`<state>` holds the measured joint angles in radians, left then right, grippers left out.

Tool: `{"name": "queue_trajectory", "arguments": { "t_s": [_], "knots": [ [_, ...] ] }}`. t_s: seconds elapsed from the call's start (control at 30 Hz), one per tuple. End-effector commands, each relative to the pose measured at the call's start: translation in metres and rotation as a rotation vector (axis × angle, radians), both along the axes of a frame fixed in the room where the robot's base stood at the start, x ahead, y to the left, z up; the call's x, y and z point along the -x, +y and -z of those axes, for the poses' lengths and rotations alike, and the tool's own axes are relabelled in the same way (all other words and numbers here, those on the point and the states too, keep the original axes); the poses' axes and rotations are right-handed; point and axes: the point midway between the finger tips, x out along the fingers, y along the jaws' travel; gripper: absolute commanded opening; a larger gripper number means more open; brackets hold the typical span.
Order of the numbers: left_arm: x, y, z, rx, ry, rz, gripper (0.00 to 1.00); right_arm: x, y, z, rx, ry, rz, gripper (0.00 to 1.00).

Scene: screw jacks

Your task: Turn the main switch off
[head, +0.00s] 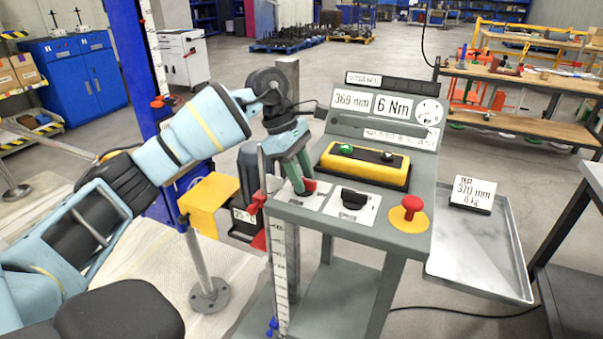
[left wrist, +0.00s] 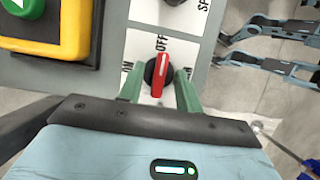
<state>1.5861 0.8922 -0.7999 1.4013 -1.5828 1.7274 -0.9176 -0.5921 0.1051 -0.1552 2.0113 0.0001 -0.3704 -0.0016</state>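The main switch (head: 309,186) is a red handle on a round black base, on a white plate at the left of the grey console's sloping panel. In the left wrist view the red handle (left wrist: 158,76) lies nearly lengthwise, its upper end near the OFF label (left wrist: 162,43). My left gripper (head: 297,183) reaches down to the switch from above. Its two green fingers (left wrist: 158,84) are open, one on each side of the handle, with a small gap visible on both sides. My right gripper is not in view.
Beside the switch are a black speed knob (head: 354,198), a red emergency button (head: 412,207) and a yellow box (head: 365,165) with a green button. A display panel (head: 385,108) stands behind. A grey tray (head: 480,255) is at the right. A blue column (head: 135,60) stands at the left.

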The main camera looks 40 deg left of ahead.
Motion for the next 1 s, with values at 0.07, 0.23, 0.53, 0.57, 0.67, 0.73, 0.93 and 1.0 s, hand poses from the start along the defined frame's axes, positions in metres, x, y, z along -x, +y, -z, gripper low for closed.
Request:
{"name": "queue_trajectory", "arguments": {
  "t_s": [0.07,0.23,0.53,0.57,0.67,0.73,0.93,1.0],
  "knots": [
    [0.0,0.0,0.0,0.0,0.0,0.0,0.35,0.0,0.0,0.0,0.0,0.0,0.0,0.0],
    [0.0,0.003,-0.006,0.0,-0.001,-0.001,0.35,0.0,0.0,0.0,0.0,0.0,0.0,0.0],
    [0.004,0.019,-0.049,0.001,-0.004,-0.002,0.35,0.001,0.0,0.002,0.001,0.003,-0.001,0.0],
    [0.004,0.021,-0.052,0.001,-0.002,-0.002,0.35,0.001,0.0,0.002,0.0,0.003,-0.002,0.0],
    [0.005,0.025,-0.063,0.001,-0.002,-0.002,0.35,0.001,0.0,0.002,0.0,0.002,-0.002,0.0],
    [0.006,0.027,-0.068,0.0,-0.001,-0.001,0.35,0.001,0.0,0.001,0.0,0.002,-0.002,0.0],
    [0.007,0.029,-0.073,0.0,0.0,0.0,0.35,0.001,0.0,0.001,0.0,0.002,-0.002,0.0],
    [0.007,0.029,-0.072,0.0,0.0,0.0,0.35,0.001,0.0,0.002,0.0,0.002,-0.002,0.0]
  ]
}}
